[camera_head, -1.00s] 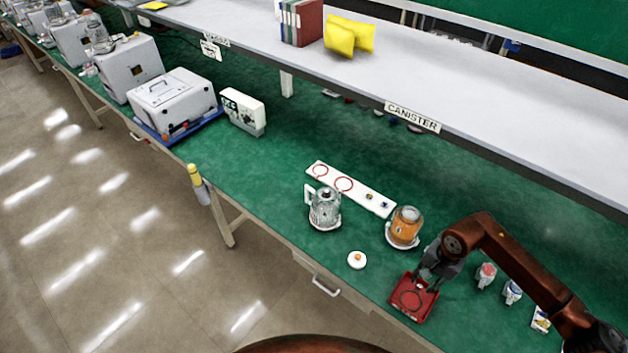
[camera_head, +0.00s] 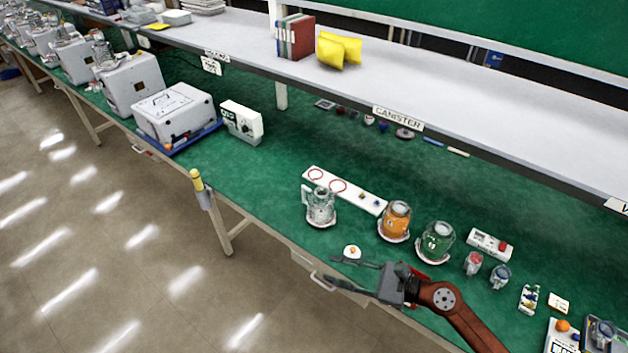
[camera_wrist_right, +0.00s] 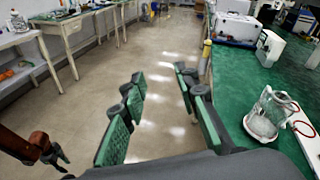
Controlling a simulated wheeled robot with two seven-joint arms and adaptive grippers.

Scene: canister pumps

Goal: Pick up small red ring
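Two red rings lie on the white board in the head view: a seemingly smaller one (camera_head: 316,174) at its left end and another (camera_head: 338,186) beside it. A red ring also shows at the right edge of the wrist view (camera_wrist_right: 303,129). My right gripper (camera_head: 335,269) is open and empty, pointing left near the table's front edge, nearer the front than the rings and apart from them. Its spread fingers show in the wrist view (camera_wrist_right: 160,108), with floor between them. My left gripper (camera_wrist_right: 52,155) appears dark and small at the wrist view's lower left; its opening is unclear.
The white board (camera_head: 352,194) lies behind a clear glass jug (camera_head: 320,207). An orange canister (camera_head: 396,221) and a green canister (camera_head: 437,242) stand to the right. A shelf (camera_head: 470,110) overhangs the back.

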